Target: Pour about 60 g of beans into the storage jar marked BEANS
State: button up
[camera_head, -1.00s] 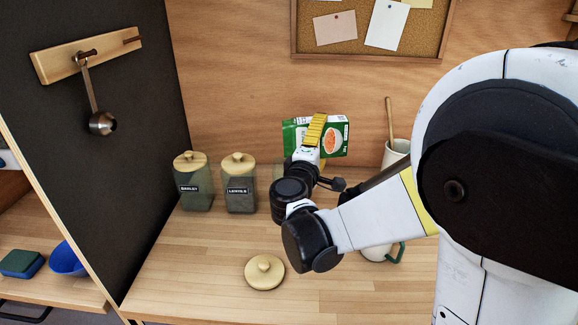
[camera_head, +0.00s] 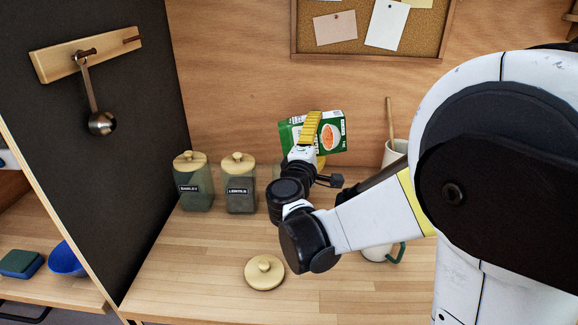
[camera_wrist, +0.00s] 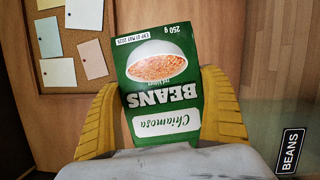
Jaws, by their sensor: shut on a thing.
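My gripper (camera_head: 312,130) is shut on a green and white beans packet (camera_head: 333,132), holding it above the counter near the back wall. The packet is tilted, its left side lower in the head view. In the wrist view the packet (camera_wrist: 160,70) sits between the yellow fingers of my gripper (camera_wrist: 160,92), its print upside down. A black BEANS label (camera_wrist: 290,151) shows at the lower right there. The jar it belongs to is mostly hidden behind my arm in the head view. A round wooden lid (camera_head: 264,272) lies on the counter in front.
Two lidded jars stand left of my gripper, marked BARLEY (camera_head: 193,182) and LENTILS (camera_head: 239,184). A pale crock (camera_head: 394,152) with a wooden handle stands at the right, with a mug (camera_head: 380,253) nearer. The front left counter (camera_head: 190,275) is clear.

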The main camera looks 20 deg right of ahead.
jog(key=shift+w+a+r+n+t+b, duration=0.1)
jog(key=shift+a+r+n+t+b, duration=0.25)
jog(key=shift+n, duration=0.45)
jog(key=shift+w+a+r+n+t+b, duration=0.15)
jog(key=shift+a+r+n+t, duration=0.15)
jog(key=shift+a+n, duration=0.35)
dwell(3.5)
